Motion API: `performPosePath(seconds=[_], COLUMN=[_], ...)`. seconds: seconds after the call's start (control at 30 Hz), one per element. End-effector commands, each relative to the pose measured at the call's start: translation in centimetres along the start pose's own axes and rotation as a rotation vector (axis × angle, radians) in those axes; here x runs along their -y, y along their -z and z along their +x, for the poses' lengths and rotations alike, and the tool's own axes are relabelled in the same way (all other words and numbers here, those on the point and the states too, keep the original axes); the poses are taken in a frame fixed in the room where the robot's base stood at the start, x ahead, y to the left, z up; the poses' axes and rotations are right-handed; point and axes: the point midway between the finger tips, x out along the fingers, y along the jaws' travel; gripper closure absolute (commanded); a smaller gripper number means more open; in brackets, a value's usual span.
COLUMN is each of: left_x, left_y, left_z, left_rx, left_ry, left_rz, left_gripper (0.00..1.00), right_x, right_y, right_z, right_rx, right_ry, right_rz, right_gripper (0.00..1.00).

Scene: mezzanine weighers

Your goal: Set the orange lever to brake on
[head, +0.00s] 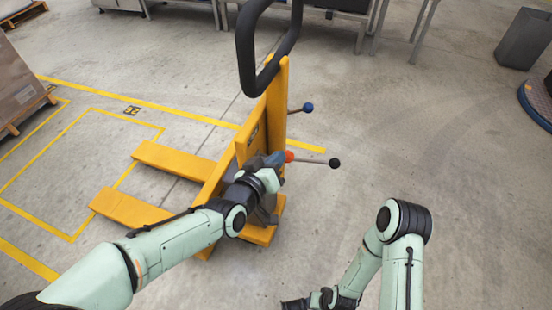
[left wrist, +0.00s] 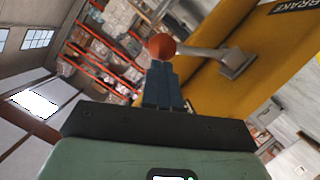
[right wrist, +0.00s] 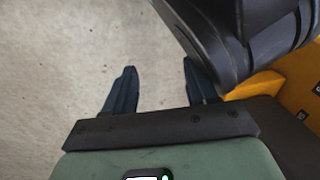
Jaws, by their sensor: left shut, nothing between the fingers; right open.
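The orange lever has a round orange knob (head: 289,156) and sits on the upright yellow panel of a pallet truck (head: 276,105). In the left wrist view its orange ball (left wrist: 161,46) and grey arm (left wrist: 205,53) run to a plate on the yellow panel, below a "BRAKE" label (left wrist: 292,7). My left gripper (head: 277,158) is shut and empty; its fingertips (left wrist: 158,66) are right at the ball, and I cannot tell whether they touch. My right gripper (right wrist: 157,75) is open and empty, low over the floor at the bottom of the head view.
A blue-knobbed lever (head: 307,107) and a black-knobbed lever (head: 334,163) stick out of the same truck. Its black loop handle (head: 245,50) rises above. Yellow forks (head: 130,208) extend left. A boxed pallet (head: 18,85) stands far left.

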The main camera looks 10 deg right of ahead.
Motion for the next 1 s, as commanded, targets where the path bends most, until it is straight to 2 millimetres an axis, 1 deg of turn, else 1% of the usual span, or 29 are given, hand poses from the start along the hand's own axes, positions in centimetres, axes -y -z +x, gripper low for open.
performPosePath(seconds=[0.2, 0.47, 0.57, 0.7, 0.73, 0.83, 1.0], left_x=[-0.3, -0.4, -0.6, -0.9, -0.9, -1.1, -1.1], left_y=[-0.4, -0.7, -0.9, -1.6, -1.8, -2.5, -4.0], left_z=[0.1, 0.2, 0.3, 0.4, 0.5, 0.7, 1.2], left_rx=[0.002, 0.003, 0.002, 0.005, 0.006, 0.006, 0.005], left_ry=[0.012, 0.025, 0.034, 0.056, 0.062, 0.087, 0.136], left_rz=[0.043, 0.082, 0.112, 0.184, 0.204, 0.286, 0.441], left_gripper=[1.00, 1.00, 1.00, 1.00, 1.00, 1.00, 1.00], right_x=[1.0, 1.7, 2.3, 3.7, 3.9, 3.9, 4.3], right_y=[1.1, 2.0, 2.7, 4.2, 4.0, 1.9, -0.4], right_z=[-1.0, -1.7, -2.4, -4.0, -4.3, -5.2, -6.7], right_rx=[-0.037, -0.068, -0.093, -0.147, -0.142, -0.083, -0.017], right_ry=[0.018, 0.030, 0.042, 0.066, 0.068, 0.067, 0.070], right_rz=[-0.011, -0.018, -0.025, -0.037, -0.039, -0.043, -0.050], right_gripper=[0.43, 0.43, 0.43, 0.43, 0.43, 0.43, 0.43])
